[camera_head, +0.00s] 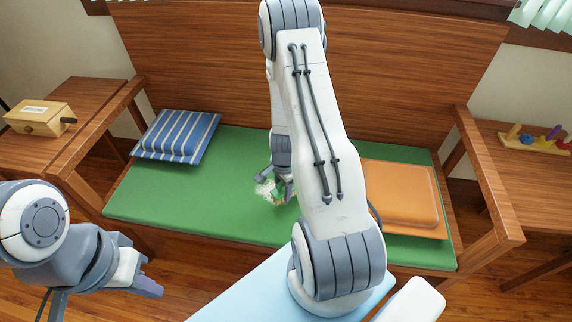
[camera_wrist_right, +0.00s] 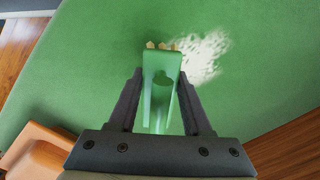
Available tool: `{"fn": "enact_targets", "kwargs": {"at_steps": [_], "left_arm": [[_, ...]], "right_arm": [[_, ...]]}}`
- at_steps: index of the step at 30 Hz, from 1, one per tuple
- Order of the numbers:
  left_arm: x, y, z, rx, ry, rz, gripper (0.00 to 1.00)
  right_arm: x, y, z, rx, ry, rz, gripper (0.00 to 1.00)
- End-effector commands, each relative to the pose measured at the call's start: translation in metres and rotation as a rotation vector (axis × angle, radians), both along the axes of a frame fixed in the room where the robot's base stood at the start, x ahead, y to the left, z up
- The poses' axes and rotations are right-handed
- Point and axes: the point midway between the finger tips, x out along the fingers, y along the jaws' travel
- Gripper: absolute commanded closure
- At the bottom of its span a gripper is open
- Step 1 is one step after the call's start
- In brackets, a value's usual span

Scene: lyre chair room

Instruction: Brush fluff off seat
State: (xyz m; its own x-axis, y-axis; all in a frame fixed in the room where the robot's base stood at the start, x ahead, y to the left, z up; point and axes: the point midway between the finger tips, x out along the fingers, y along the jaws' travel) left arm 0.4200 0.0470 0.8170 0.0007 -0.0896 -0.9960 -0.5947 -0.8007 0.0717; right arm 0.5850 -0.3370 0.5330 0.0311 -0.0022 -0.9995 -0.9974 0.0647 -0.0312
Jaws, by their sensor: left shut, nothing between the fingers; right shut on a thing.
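The seat is a long green cushion (camera_head: 225,215) on a wooden bench. A patch of pale fluff (camera_head: 264,188) lies on it near the middle; it also shows in the right wrist view (camera_wrist_right: 203,56), just beyond and right of the brush. My right gripper (camera_head: 280,182) is shut on a green-handled brush (camera_wrist_right: 160,85) with tan bristle tips pointing away from the wrist. In the head view the brush is partly hidden by the gripper. Whether the bristles touch the seat is unclear. My left gripper (camera_head: 152,290) is shut and empty, low at the left, away from the bench.
A blue striped pillow (camera_head: 177,136) lies at the seat's left and an orange cushion (camera_head: 403,196) at its right. A wooden backrest (camera_head: 200,60) rises behind. Side tables hold a wooden box (camera_head: 38,117) and colourful toys (camera_head: 535,140). Open green seat lies left of the fluff.

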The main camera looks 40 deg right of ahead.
Motion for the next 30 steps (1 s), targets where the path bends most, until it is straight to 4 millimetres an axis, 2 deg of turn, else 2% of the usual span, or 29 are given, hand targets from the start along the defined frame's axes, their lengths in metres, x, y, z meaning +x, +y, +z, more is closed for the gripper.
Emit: {"fn": "enact_targets", "kwargs": {"at_steps": [1, 3, 15, 30], "left_arm": [[0.0, 0.0, 0.01, 0.0, 0.0, 0.0, 1.0], [0.0, 0.0, 0.016, 0.0, 0.0, 0.0, 1.0], [0.0, 0.0, 0.047, 0.0, 0.0, 0.0, 1.0], [0.0, 0.0, 0.049, 0.0, 0.0, 0.0, 1.0]], "right_arm": [[0.0, 0.0, 0.01, 0.0, 0.0, 0.001, 1.0], [0.001, 0.001, 0.016, 0.0, 0.0, 0.002, 1.0], [0.002, 0.004, 0.046, 0.0, 0.0, 0.007, 1.0], [0.002, 0.004, 0.048, 0.0, 0.0, 0.008, 1.0]]}}
